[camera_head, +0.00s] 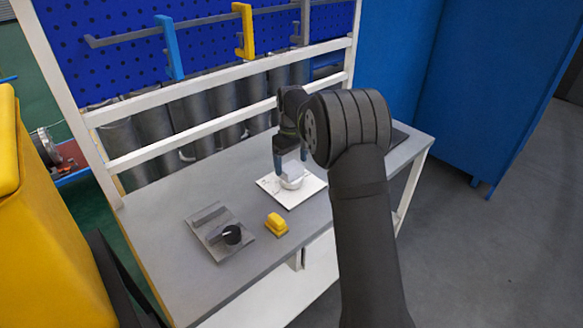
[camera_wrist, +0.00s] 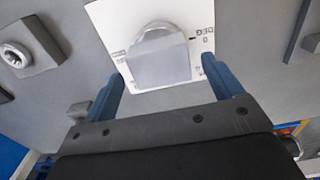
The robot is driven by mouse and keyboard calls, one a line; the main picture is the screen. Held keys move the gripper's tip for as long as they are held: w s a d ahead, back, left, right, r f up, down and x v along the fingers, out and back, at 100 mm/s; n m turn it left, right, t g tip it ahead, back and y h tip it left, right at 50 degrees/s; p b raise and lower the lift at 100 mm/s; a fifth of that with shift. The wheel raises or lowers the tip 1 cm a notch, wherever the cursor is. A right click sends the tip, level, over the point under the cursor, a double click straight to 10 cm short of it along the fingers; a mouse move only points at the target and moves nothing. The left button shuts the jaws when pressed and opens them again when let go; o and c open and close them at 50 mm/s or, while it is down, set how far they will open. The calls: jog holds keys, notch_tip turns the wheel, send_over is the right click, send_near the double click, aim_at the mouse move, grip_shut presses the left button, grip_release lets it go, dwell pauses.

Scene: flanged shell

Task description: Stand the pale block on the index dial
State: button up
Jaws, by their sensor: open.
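The pale block (camera_head: 292,168) appears to stand on the round pale index dial (camera_head: 291,183), at the middle of a white plate (camera_head: 309,188). In the wrist view the block (camera_wrist: 158,64) covers the near part of the dial (camera_wrist: 155,30), and printed marks show on the white plate (camera_wrist: 104,18). My gripper (camera_head: 291,160) points down over the plate with its blue fingers on either side of the block. In the wrist view my gripper (camera_wrist: 163,70) is open, with a gap on each side of the block. The contact between block and dial is hidden.
A yellow block (camera_head: 276,225) lies in front of the plate. A grey panel with a black knob (camera_head: 232,234) lies to the left. A rack with blue (camera_head: 170,48) and yellow (camera_head: 244,30) handles stands behind the grey bench (camera_head: 150,215).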

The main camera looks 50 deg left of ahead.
aim_at(291, 167)
notch_tip(291, 167, up, 9)
jog(key=shift+r, duration=0.15)
dwell(0.4)
notch_tip(291, 167, down, 12)
jog(key=shift+f, duration=0.15)
notch_tip(291, 167, up, 2)
jog(key=shift+r, duration=0.95)
